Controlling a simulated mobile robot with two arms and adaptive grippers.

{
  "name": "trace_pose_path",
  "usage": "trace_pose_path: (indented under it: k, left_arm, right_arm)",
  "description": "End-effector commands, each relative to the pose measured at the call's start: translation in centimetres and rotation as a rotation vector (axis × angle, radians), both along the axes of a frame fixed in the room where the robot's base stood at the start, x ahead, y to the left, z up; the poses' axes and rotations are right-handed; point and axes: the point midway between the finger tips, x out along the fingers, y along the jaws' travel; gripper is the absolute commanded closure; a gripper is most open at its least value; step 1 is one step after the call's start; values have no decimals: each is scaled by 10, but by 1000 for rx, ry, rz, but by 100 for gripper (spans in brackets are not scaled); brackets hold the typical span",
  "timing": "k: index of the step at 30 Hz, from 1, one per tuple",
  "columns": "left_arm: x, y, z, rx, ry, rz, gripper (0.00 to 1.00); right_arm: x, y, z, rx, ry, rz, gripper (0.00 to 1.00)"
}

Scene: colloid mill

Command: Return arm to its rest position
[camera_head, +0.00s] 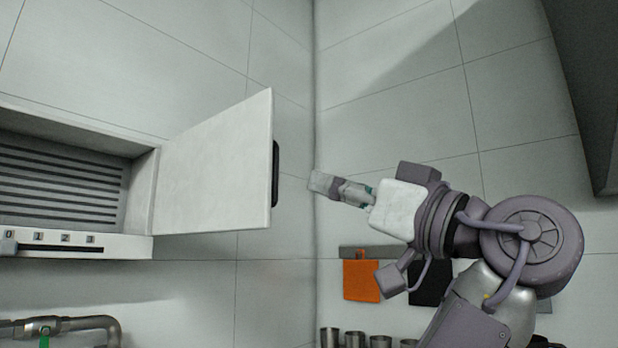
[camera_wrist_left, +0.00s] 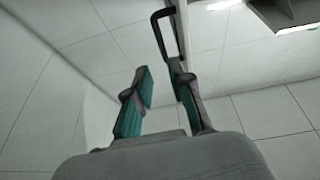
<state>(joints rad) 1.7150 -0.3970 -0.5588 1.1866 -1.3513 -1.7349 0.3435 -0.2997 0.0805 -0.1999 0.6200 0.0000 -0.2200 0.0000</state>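My left gripper (camera_head: 318,182) is in the middle of the head view, its arm reaching in from the lower right. Its fingers point left toward the black handle (camera_head: 275,174) on the edge of an open white door (camera_head: 212,172). A gap shows between the fingertips and the handle in the head view. In the left wrist view, the fingers of the left gripper (camera_wrist_left: 159,70) stand apart with nothing between them. The dark handle (camera_wrist_left: 181,36) shows just beyond the right-hand fingertip there. My right gripper is in neither view.
The door hangs open from a wall cabinet (camera_head: 143,247) with a slatted inside and a numbered slider strip. A pipe (camera_head: 60,324) runs at the lower left.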

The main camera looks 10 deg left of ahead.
Motion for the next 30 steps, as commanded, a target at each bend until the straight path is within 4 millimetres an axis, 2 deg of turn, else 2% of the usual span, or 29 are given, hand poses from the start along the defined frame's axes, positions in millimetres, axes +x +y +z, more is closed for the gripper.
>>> trace_pose_path:
  k: [4, 18, 22, 23, 26, 29, 30]
  left_arm:
    - [-3, -6, -3, 0, 1, 0, 78]
    - [-3, -7, -3, 0, 0, 0, 78]
    - [6, -3, -13, -6, 25, -10, 78]
    - [12, -1, -19, -9, 43, -17, 78]
    - [44, 9, -55, -33, 133, -62, 78]
    - [84, 24, -113, -70, 266, -127, 78]
    - [99, 30, -140, -88, 323, -155, 78]
  right_arm:
    - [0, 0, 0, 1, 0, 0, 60]
    - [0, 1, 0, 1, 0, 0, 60]
    - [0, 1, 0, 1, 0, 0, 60]
    - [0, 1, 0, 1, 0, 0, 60]
    - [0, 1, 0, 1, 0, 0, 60]
    - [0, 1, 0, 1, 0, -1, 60]
    - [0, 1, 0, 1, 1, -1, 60]
